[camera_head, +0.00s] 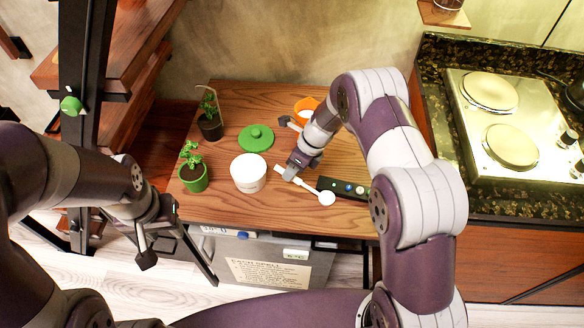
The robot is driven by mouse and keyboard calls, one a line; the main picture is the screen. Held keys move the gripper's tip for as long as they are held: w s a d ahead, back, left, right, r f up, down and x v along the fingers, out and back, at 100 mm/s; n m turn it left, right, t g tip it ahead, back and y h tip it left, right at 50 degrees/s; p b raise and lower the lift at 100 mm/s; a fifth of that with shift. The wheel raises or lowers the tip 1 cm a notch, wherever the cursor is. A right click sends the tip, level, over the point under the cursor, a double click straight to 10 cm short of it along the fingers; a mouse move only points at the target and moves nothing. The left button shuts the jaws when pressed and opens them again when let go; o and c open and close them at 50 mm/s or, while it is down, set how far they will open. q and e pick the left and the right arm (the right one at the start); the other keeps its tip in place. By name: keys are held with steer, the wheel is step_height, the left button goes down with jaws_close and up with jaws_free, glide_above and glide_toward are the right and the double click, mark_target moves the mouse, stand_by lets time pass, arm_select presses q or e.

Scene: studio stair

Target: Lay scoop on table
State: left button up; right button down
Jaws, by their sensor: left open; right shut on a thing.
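The white scoop (326,198) is over the wooden table (225,212), its round end pointing to the lower right. My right gripper (291,173) is shut on the scoop's handle, close to the tabletop. I cannot tell whether the scoop touches the table. My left gripper (146,243) is open and empty, off the table's left front corner. Part of the table's right side is hidden behind my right arm.
A white tub (248,173) stands left of my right gripper, with a green lid (256,139) behind it. Two potted plants (194,176) (209,122) stand at left. A dark strip with buttons (344,187) lies beside the scoop. An orange object (304,107) is at the back.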

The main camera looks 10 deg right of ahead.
steer(key=shift+f, duration=0.2)
steer(key=c, duration=1.1)
jaws_free()
steer(key=shift+w, duration=0.1)
steer(key=shift+r, duration=0.4)
steer(key=v, duration=1.1)
steer(key=s+d+r+n+h, duration=0.1)
steer(key=s+r+n, duration=0.1)
steer(key=s+n, duration=0.4)
steer(key=s+d+r+n+h, duration=0.2)
steer(key=s+n, duration=0.5)
steer(key=n, duration=0.4)
steer(key=s+d+r+n+t+h, duration=0.1)
steer(key=s+r+n, duration=0.1)
steer(key=s+n, duration=0.5)
steer(key=shift+s+d+n+h, duration=0.2)
steer(key=shift+s+n+h, duration=0.1)
steer(key=shift+n, duration=0.6)
